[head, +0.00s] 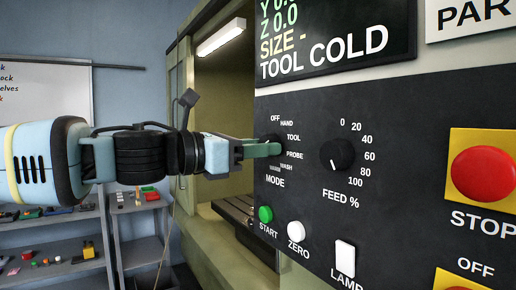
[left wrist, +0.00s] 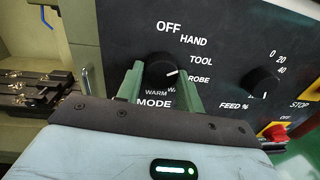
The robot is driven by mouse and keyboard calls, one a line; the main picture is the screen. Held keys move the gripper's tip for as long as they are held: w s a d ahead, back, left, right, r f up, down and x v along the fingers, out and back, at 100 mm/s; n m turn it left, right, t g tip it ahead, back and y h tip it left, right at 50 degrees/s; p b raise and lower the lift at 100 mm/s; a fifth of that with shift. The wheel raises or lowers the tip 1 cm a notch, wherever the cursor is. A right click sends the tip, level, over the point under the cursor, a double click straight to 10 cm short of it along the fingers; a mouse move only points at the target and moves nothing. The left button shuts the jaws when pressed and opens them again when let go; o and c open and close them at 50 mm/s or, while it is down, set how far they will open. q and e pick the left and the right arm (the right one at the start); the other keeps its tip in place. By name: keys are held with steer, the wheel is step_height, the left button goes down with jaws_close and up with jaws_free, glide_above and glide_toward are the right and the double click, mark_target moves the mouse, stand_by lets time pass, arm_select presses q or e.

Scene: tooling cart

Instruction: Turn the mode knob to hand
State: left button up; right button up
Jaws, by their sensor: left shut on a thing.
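The mode knob (left wrist: 161,68) is a round black knob on the dark control panel, with a white pointer line. In the left wrist view the line points right and slightly up, toward the TOOL and PROBE labels; I cannot tell which exactly. The HAND label (left wrist: 193,41) is above and right of the knob, between OFF and TOOL. My left gripper (left wrist: 161,82) has its green fingers on either side of the knob and is shut on it. In the head view the left gripper (head: 262,148) reaches the panel and mostly hides the knob. My right gripper is not in view.
The feed knob (head: 337,154) is right of the mode knob. Below are the green start button (head: 266,214), white zero button (head: 296,231) and lamp switch (head: 345,257). A red stop button (head: 484,173) is at the right. Shelves (head: 60,218) stand behind my left arm.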

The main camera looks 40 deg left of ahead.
arm_select(q)
steer(key=n, duration=0.4)
steer(key=shift+d+f+n, duration=0.1)
steer(key=shift+n, duration=0.2)
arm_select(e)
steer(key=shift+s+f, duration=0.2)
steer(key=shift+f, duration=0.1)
arm_select(q)
steer(key=o, duration=1)
steer(key=p+v, duration=0.2)
steer(key=v, duration=0.6)
steer(key=shift+p, duration=0.35)
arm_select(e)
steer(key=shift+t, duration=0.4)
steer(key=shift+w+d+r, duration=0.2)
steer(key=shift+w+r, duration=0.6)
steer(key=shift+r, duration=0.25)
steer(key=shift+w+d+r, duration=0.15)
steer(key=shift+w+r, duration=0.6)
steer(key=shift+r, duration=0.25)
